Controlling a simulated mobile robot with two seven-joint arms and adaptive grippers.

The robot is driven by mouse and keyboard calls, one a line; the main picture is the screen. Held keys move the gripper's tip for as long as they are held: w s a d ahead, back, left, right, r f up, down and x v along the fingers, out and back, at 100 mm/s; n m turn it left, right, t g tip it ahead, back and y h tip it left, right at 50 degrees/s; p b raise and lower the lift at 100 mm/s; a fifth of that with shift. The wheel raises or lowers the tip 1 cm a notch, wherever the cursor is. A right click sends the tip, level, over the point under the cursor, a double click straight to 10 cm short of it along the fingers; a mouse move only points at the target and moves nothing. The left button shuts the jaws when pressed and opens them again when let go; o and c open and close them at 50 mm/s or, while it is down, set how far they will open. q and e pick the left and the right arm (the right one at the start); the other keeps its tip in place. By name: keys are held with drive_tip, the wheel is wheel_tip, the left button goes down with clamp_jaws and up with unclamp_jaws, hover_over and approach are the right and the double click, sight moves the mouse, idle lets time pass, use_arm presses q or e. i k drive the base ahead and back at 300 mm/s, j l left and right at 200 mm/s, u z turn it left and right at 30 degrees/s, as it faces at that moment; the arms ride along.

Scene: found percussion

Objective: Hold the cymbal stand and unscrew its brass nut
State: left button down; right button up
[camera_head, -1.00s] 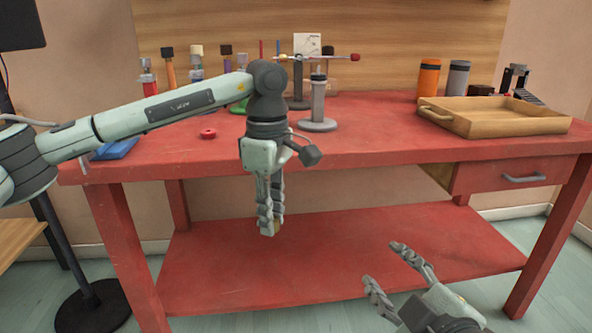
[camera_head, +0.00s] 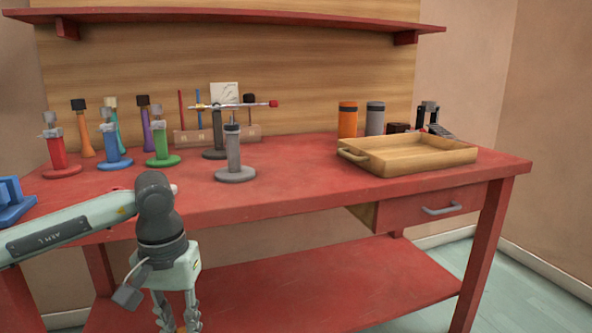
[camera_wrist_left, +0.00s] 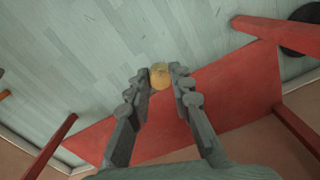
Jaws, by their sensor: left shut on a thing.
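My left gripper (camera_head: 177,318) hangs in front of the workbench, fingers pointing down, at the lower edge of the head view. In the left wrist view its fingertips (camera_wrist_left: 168,80) are closed on a small round golden piece, which looks like the brass nut (camera_wrist_left: 160,76). A grey stand (camera_head: 233,152) with a round base, which looks like the cymbal stand, is upright near the middle of the bench, apart from my gripper. I see no brass on its top. My right gripper is out of view.
Red, blue and green stands (camera_head: 162,145) line the left of the red workbench (camera_head: 300,185). A dark stand (camera_head: 217,135) with a crossbar is behind the grey one. A wooden tray (camera_head: 410,160) and orange bottle (camera_head: 347,120) are on the right. The front middle is clear.

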sight(234, 173)
drive_tip(key=i+l, duration=0.2)
drive_tip(key=l, duration=0.25)
drive_tip(key=i+l+z, duration=0.15)
drive_tip(key=l, duration=0.3)
drive_tip(key=i+l, duration=0.3)
drive_tip(key=l+z, duration=0.05)
drive_tip(key=l, duration=0.1)
